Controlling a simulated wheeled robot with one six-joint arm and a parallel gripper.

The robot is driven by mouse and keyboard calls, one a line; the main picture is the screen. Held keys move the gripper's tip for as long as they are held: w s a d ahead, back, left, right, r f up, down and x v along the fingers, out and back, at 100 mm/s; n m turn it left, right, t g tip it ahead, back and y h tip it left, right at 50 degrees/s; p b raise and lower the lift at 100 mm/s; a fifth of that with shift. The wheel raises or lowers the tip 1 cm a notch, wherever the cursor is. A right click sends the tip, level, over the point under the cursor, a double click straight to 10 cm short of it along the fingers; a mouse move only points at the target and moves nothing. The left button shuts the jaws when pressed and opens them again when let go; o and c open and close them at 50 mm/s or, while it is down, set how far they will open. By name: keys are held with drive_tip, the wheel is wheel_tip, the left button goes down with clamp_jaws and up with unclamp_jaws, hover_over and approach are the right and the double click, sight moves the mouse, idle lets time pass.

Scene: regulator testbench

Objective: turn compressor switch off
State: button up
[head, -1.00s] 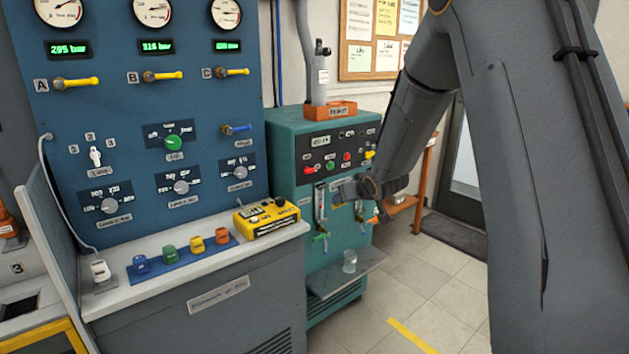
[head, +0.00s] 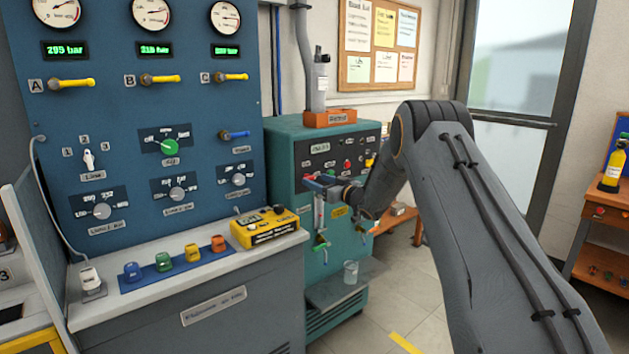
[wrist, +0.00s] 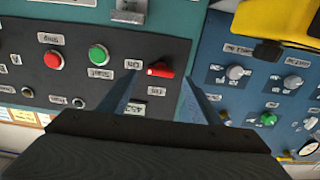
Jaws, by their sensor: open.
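The compressor switch is a small red lever (wrist: 160,71) on the dark panel of the teal machine (head: 285,150). The lever lies sideways in the wrist view, with a small label beside its left end and another below it. My gripper (wrist: 163,80) is open, with one finger on each side of the lever; I cannot tell whether they touch it. In the head view my gripper (head: 316,184) is close in front of the panel's lower left, and a bit of the red lever (head: 307,178) shows beside it.
Green (wrist: 98,55) and red (wrist: 54,60) round buttons sit left of the lever in the wrist view. A blue gauge panel (head: 110,120) stands left. A yellow device (head: 265,228) rests on the bench. A glass (head: 350,272) stands on the machine's lower shelf.

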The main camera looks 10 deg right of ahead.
sight(309, 178)
drive_tip(key=shift+x, duration=1.2)
drive_tip(key=c, duration=1)
drive_tip(key=shift+c, duration=0.2)
